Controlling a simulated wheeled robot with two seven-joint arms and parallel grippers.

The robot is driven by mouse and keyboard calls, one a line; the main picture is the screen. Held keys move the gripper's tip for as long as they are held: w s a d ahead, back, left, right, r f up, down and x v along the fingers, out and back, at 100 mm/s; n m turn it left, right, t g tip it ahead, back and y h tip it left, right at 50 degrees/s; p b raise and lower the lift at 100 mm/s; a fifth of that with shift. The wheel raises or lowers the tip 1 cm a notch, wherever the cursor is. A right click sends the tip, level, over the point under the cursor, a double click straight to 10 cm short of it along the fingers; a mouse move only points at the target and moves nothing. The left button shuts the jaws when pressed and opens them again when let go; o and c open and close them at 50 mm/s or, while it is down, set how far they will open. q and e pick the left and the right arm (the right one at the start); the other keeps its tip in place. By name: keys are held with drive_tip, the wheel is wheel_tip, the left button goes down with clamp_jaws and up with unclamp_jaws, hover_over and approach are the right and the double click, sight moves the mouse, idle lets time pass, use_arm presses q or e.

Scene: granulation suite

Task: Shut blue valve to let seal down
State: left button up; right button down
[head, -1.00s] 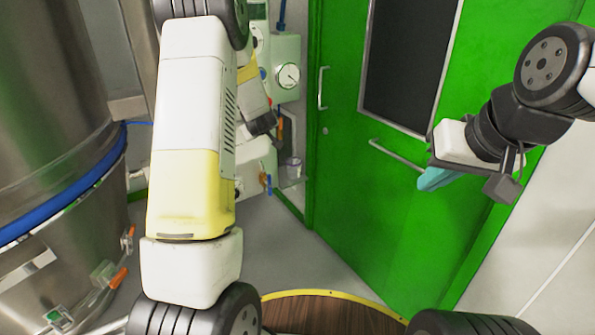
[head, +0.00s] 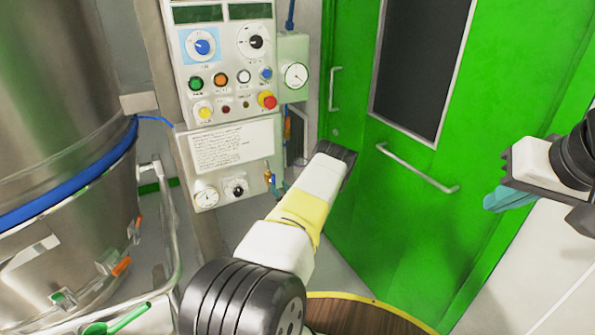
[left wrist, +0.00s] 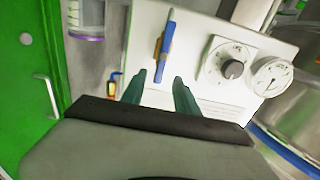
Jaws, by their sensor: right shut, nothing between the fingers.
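The blue valve (head: 268,179) is a small brass fitting with a blue lever at the lower right of the white control panel. In the left wrist view its blue lever (left wrist: 166,38) stands nearly upright in the picture, beside a black-knobbed dial. My left gripper (left wrist: 160,80) is open there, its two teal fingers apart and empty. The lever lies just beyond the fingertips, in line with the gap, with no contact visible. In the head view my left arm hides most of that gripper. My right gripper (head: 497,200) is shut and empty, in front of the green door at the right.
The control panel (head: 233,147) carries dials, coloured buttons and a red emergency knob (head: 267,100). A steel vessel (head: 60,110) with a blue band and a metal rail (head: 172,240) stand left. The green door (head: 420,220) has a protruding handle (head: 415,167). A purple-banded container (left wrist: 86,18) hangs near the valve.

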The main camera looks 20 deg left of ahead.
sight(274, 180)
use_arm(q)
drive_tip(key=x, duration=0.6)
drive_tip(key=shift+w+a, duration=0.2)
clamp_jaws()
